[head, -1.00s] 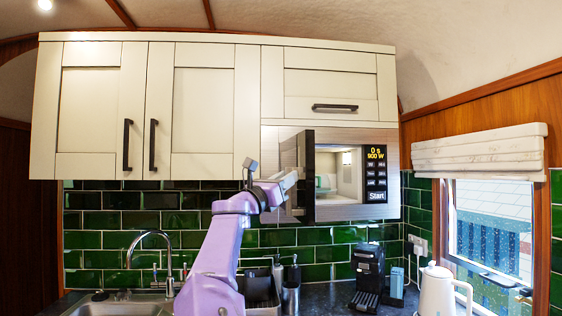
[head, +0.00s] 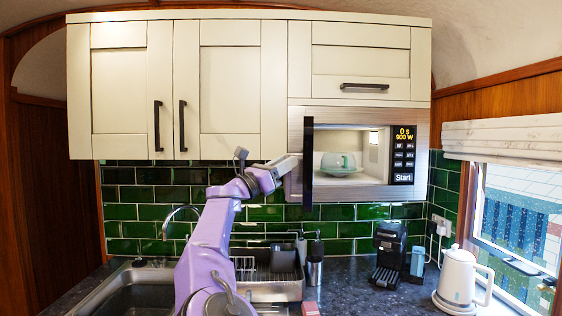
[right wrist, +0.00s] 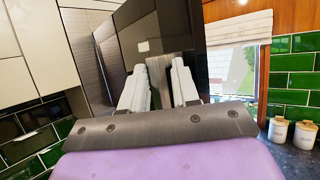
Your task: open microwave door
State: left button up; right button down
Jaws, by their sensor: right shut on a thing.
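The microwave (head: 345,194) is built in under the wall cupboard at the right. Its door (head: 308,150) stands open at the left side and shows nearly edge-on as a dark strip. The lit inside shows a pale green and white cup or bowl on a plate (head: 338,162). My right gripper (head: 287,166) is at the door's left side, shut on the door. In the right wrist view its two pale fingers (right wrist: 160,88) stand either side of a narrow grey-brown strip, in front of the dark door panel (right wrist: 178,28). The exact contact is partly hidden. My left gripper is not in view.
Cream cupboards (head: 230,90) hang left of the microwave. Below are a sink with tap (head: 135,290), a dish rack (head: 270,288), a coffee machine (head: 388,250) and a white kettle (head: 460,278). A window (head: 515,225) is at the right.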

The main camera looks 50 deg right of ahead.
jog(key=c, duration=1.1)
grip_release()
jog(key=shift+d+r, duration=0.25)
jog(key=shift+r, duration=0.15)
jog(key=shift+w+d+f, duration=0.15)
jog(key=shift+f, duration=0.35)
jog(key=shift+d, duration=0.1)
